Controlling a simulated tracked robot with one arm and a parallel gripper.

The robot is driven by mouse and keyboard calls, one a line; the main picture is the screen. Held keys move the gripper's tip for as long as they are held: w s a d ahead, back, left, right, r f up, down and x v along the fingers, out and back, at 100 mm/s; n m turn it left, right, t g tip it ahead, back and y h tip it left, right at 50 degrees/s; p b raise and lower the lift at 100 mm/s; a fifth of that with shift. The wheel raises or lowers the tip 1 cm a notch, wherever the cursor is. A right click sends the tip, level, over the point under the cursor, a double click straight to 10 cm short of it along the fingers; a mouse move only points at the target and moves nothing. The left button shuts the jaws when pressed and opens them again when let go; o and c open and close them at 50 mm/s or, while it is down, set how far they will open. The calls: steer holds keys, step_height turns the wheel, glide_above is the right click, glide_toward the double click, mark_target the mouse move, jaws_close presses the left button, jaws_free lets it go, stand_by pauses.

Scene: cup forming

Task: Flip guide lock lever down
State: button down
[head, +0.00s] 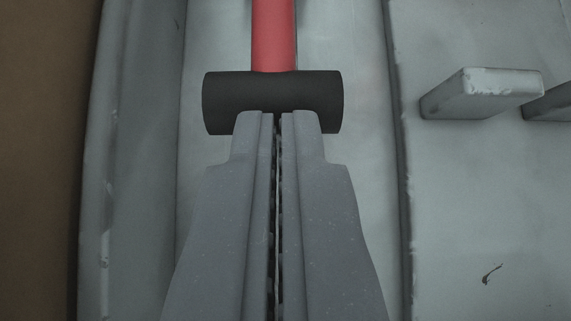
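The lever shows at the top middle of the head view. It has a red arm (274,35) that runs up out of the picture and a black cylindrical crossbar (272,88) at its lower end. My grey gripper (277,122) comes up from the bottom edge. Its two fingers lie side by side with only a thin dark gap between them. The fingertips overlap the lower edge of the black crossbar in the picture. I cannot tell if they touch it. Nothing shows between the fingers. The upper end of the lever is out of view.
Behind the lever is a pale grey metal panel (210,120) with raised vertical edges on both sides. A grey block (482,93) sticks out at the right, with part of another beside it at the picture's edge. A brown strip (40,160) runs down the far left.

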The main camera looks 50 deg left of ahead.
steer(key=shift+s+a+f, duration=0.15)
steer(key=shift+s+f, duration=0.05)
steer(key=shift+f, duration=0.35)
step_height(320, 180, up, 5)
steer(key=d+p, duration=0.1)
steer(key=s+d, duration=0.1)
steer(key=d, duration=0.2)
steer(key=s+d+p, duration=0.1)
steer(key=s+d, duration=0.1)
steer(key=d, duration=0.1)
steer(key=s+d+p, duration=0.1)
steer(key=d, duration=0.2)
steer(key=shift+s+r, duration=0.1)
steer(key=shift+s, duration=0.3)
steer(key=shift+a, duration=0.1)
steer(key=w+d+r+m+t+h+p, duration=0.1)
steer(key=d+r+m+t+h+p, duration=0.2)
steer(key=r, duration=0.9)
steer(key=d+r+m+t+h+p, duration=0.1)
steer(key=d+r+m+t+p, duration=0.2)
steer(key=r, duration=0.8)
steer(key=s+d+r+m+t+h+p, duration=0.1)
steer(key=s+r+m+t+h, duration=0.1)
steer(key=r, duration=1)
steer(key=s+d+r+m+t+h+p, duration=0.1)
steer(key=s+r+m, duration=0.3)
steer(key=r, duration=0.9)
steer(key=shift+s+d+r+t+h+p, duration=0.25)
steer(key=shift+s+t+h+p, duration=0.3)
steer(key=shift+s+t, duration=0.35)
